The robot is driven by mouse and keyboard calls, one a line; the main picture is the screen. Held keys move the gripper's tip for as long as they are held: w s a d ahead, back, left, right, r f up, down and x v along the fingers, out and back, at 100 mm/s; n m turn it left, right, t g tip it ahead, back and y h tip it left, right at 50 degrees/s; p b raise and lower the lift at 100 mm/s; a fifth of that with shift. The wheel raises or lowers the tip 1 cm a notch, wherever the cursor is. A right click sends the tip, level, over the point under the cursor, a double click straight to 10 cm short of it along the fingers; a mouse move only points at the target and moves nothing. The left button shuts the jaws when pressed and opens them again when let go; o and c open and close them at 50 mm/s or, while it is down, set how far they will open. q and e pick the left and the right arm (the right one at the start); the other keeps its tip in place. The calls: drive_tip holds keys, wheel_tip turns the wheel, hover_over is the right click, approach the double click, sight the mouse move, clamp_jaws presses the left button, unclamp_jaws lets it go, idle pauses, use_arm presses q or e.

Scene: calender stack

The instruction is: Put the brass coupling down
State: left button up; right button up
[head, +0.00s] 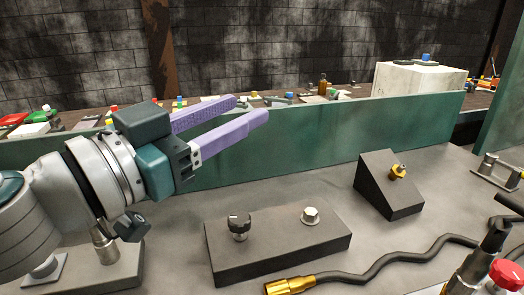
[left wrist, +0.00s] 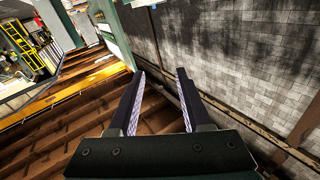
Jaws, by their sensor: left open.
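The brass coupling (head: 290,285) is a gold, ribbed end piece on a dark hose (head: 380,270). It lies at the bottom edge of the head view, in front of the dark block, with nothing gripping it. My left gripper (head: 252,108) has two lilac fingers spread apart with nothing between them. It is raised near the green panel, up and to the left of the coupling and well apart from it. In the left wrist view the open fingers (left wrist: 160,74) point toward wooden planks and a brick wall, and the coupling is not seen there. My right gripper is not in view.
A dark block (head: 275,256) carries a black knob (head: 239,226) and a pale knob (head: 310,215). A dark wedge (head: 388,190) holds a small brass fitting (head: 398,172). A green panel (head: 330,140) runs behind. A red knob (head: 506,273) stands at bottom right. Grey surface is bare between wedge and hose.

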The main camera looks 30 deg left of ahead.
use_arm(q)
drive_tip(key=s+a+f+n+g+y, duration=0.55)
drive_tip(key=s+f+g+y, duration=0.2)
drive_tip(key=f, duration=0.25)
drive_tip(key=s+d+f+m+g+h, duration=0.4)
drive_tip(key=s+d+f+g+h, duration=0.1)
drive_tip(key=s+d, duration=0.4)
drive_tip(key=shift+s+d+f+g, duration=0.4)
drive_tip(key=shift+s+f+g, duration=0.55)
drive_tip(key=shift+g, duration=0.3)
drive_tip(key=shift+r+m+h, duration=0.1)
drive_tip(key=shift+m+h, duration=0.15)
wheel_tip(320, 180, up, 44)
drive_tip(key=p, duration=4.4)
